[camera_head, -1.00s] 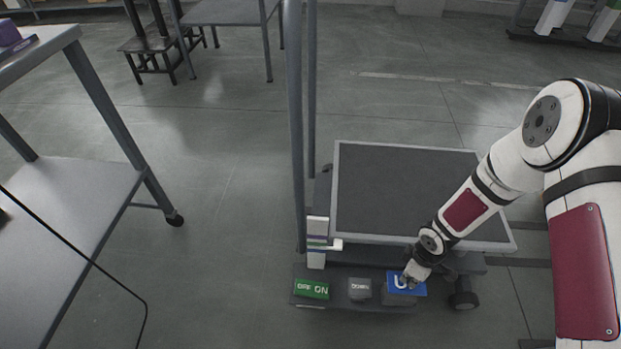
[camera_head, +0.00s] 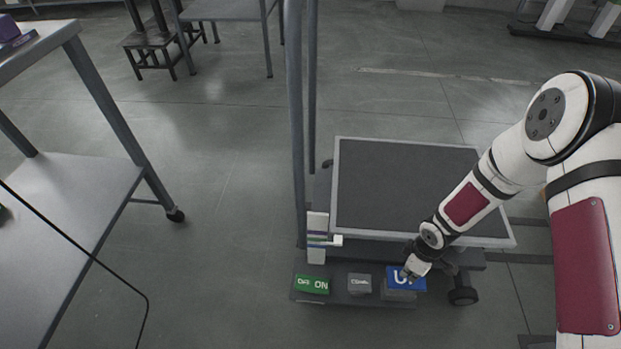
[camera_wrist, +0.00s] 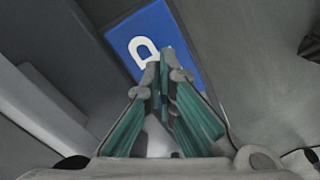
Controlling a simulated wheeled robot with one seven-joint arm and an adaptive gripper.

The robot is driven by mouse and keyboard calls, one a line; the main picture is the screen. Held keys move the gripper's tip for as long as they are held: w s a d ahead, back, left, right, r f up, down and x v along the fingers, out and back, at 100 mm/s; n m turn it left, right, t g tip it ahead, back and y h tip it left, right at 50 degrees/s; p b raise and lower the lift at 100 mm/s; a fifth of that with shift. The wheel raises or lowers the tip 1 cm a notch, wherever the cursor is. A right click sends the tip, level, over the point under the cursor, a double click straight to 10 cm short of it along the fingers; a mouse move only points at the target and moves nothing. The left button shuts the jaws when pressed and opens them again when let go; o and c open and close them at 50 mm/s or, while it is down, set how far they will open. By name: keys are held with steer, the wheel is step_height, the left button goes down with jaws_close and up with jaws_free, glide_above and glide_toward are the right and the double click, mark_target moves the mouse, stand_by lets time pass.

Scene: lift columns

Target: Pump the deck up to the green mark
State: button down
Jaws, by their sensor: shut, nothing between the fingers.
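The deck (camera_head: 405,185) is a dark, flat top with a light grey rim on a wheeled lift cart. At its left front corner a white scale (camera_head: 316,222) carries small coloured marks, with a white pointer (camera_head: 337,240) beside it.
A grey DOWN pedal (camera_head: 359,284) and a green OFF/ON pedal (camera_head: 312,285) lie left of the blue one. Tall grey posts (camera_head: 297,130) rise at the cart's left. A grey table (camera_head: 105,95) stands at far left, with open floor between.

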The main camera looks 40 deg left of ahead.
mark_target(407, 278)
steer(key=shift+f+b, duration=1.2)
steer(key=shift+f, duration=0.45)
steer(key=shift+r+p, duration=1.35)
steer(key=shift+r, duration=0.8)
